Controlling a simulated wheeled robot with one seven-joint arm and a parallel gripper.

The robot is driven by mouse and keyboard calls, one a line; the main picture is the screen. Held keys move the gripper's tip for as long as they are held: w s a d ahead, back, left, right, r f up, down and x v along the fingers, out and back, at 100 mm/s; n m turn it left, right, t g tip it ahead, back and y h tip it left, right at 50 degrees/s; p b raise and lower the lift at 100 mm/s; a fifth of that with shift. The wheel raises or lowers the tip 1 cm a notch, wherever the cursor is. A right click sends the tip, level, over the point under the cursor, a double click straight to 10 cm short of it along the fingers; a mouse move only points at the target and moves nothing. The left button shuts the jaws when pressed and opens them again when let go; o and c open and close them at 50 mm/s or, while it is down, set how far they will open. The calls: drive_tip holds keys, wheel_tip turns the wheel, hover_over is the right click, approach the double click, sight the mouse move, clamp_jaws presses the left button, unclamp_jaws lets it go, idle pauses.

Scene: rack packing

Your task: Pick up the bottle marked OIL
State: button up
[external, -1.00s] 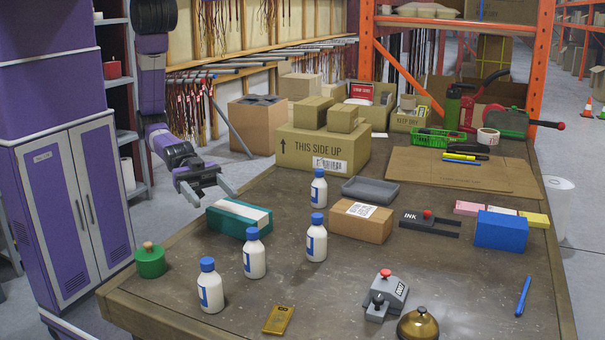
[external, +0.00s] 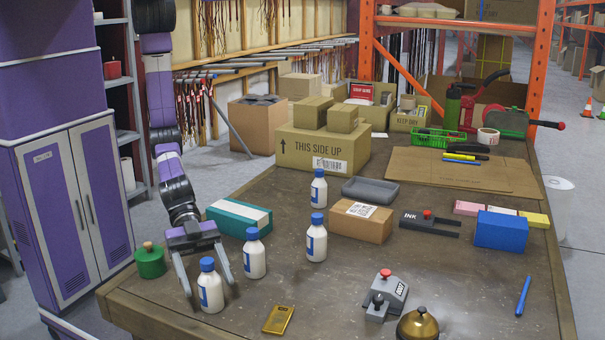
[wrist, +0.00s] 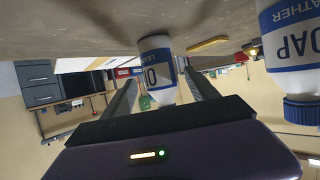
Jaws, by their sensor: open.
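Several white bottles with blue caps stand upright on the table. My gripper (external: 208,284) is open, low over the front left corner, its fingers on either side of the front bottle (external: 210,292). In the wrist view, which is upside down, that bottle (wrist: 158,72) stands between the open fingers; its label is partly hidden, but a letter O shows. A second bottle (external: 254,254) stands just right of my gripper; it seems to be the near one in the wrist view (wrist: 290,50), marked "OAP". Two more bottles stand behind (external: 317,240) (external: 319,190), their words unreadable.
A green round container (external: 150,263) stands left of my gripper and a teal box (external: 238,219) behind it. A gold packet (external: 278,320) lies right of the front bottle. A grey device (external: 386,297) and brass bell (external: 418,326) are further right.

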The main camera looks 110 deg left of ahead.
sight(214, 294)
drive_tip(key=shift+x, duration=2.25)
drive_tip(key=shift+w+a, duration=0.1)
clamp_jaws()
drive_tip(key=shift+r, duration=0.1)
